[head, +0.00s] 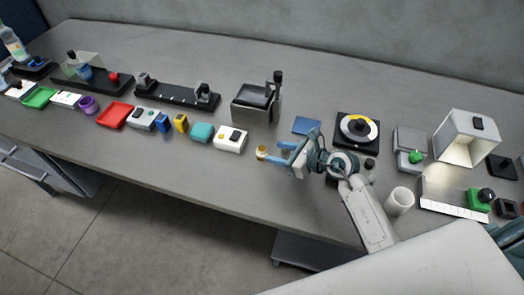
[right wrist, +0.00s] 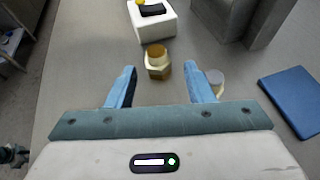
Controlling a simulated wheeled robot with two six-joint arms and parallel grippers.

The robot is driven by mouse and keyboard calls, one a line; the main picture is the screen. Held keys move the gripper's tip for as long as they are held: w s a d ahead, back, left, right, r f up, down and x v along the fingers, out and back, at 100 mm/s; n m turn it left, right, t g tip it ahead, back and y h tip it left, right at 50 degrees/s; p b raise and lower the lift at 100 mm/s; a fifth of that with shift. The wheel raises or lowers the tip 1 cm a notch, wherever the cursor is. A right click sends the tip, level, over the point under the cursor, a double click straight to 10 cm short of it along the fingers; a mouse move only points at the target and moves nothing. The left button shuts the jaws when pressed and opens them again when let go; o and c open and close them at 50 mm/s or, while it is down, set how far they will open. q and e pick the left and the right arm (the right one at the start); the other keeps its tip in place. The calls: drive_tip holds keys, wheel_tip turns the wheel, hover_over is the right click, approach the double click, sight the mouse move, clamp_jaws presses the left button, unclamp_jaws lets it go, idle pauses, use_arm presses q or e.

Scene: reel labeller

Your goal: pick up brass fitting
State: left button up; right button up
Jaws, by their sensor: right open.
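The brass fitting (head: 262,152) stands on the grey table, left of my right gripper in the head view. In the right wrist view the brass fitting (right wrist: 158,62) shows a brown top and a pale band, just beyond the fingertips and roughly midway between them. My right gripper (head: 284,156) has blue fingers that are apart and empty; they also show in the right wrist view (right wrist: 160,72). The fitting is not between the fingers.
A white box with a black top (head: 230,138) stands beyond the fitting. A small pale cylinder (right wrist: 215,80) stands by the right finger in the right wrist view. A blue flat piece (right wrist: 292,100) lies to the right. A grey machine (head: 256,105) stands behind.

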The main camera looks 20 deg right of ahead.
sight(265, 151)
drive_tip(key=x, duration=0.1)
drive_tip(key=p+x, duration=0.1)
drive_tip(key=x, duration=0.1)
drive_tip(key=shift+w+a+r, duration=0.1)
drive_tip(key=shift+a+r, duration=0.05)
drive_tip(key=shift+a, duration=0.25)
drive_tip(key=shift+w+a+f, duration=0.25)
drive_tip(key=shift+w, duration=0.05)
drive_tip(key=shift+s, duration=0.1)
drive_tip(key=c, duration=0.9)
